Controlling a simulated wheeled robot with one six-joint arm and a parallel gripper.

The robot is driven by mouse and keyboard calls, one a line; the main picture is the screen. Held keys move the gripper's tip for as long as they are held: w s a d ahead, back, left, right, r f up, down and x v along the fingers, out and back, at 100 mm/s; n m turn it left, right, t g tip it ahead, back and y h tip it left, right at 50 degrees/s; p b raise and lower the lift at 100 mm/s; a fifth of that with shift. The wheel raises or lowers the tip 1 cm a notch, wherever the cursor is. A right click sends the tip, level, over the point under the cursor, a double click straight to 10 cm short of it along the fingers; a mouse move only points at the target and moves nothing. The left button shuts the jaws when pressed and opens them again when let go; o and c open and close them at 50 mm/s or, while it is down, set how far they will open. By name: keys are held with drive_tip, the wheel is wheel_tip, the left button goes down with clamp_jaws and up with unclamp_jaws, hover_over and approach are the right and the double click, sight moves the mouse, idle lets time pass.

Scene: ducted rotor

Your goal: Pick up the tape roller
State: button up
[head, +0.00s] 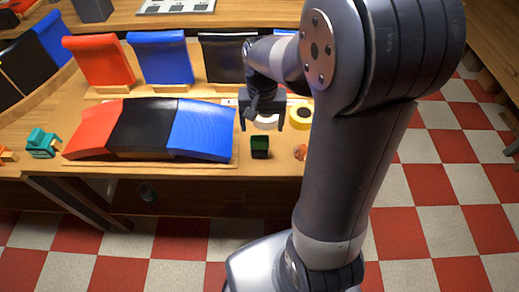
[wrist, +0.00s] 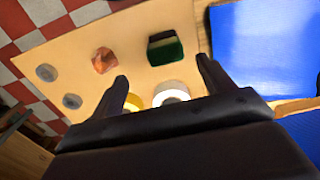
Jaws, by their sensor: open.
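My gripper (head: 262,116) is open and empty over the right part of the wooden table. In the wrist view its two fingers (wrist: 162,72) stand wide apart. A white roll (head: 266,122) lies under it and shows between the fingers in the wrist view (wrist: 171,93), partly hidden by the gripper body. A yellow roll with a pale centre (head: 300,116) lies just to its right and is partly hidden in the wrist view (wrist: 133,102). A teal device with orange parts (head: 42,143) stands at the table's left. I cannot tell which is the tape roller.
A dark green block (head: 260,147) and an orange lump (head: 299,152) sit near the front edge. The wrist view shows two grey discs (wrist: 46,72) (wrist: 72,101). A curved red, black and blue panel (head: 145,130) lies left of my gripper; upright panels (head: 160,57) stand behind.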

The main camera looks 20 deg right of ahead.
sight(259, 138)
wheel_tip(259, 138, down, 4)
drive_tip(key=shift+f, duration=0.15)
drive_tip(key=shift+w+a+f, duration=0.15)
drive_tip(key=shift+f, duration=1.15)
drive_tip(key=shift+w+a+f, duration=0.1)
drive_tip(key=shift+a+f, duration=0.05)
drive_tip(key=shift+f, duration=1.15)
drive_tip(key=shift+c, duration=0.6)
drive_tip(key=c, duration=1)
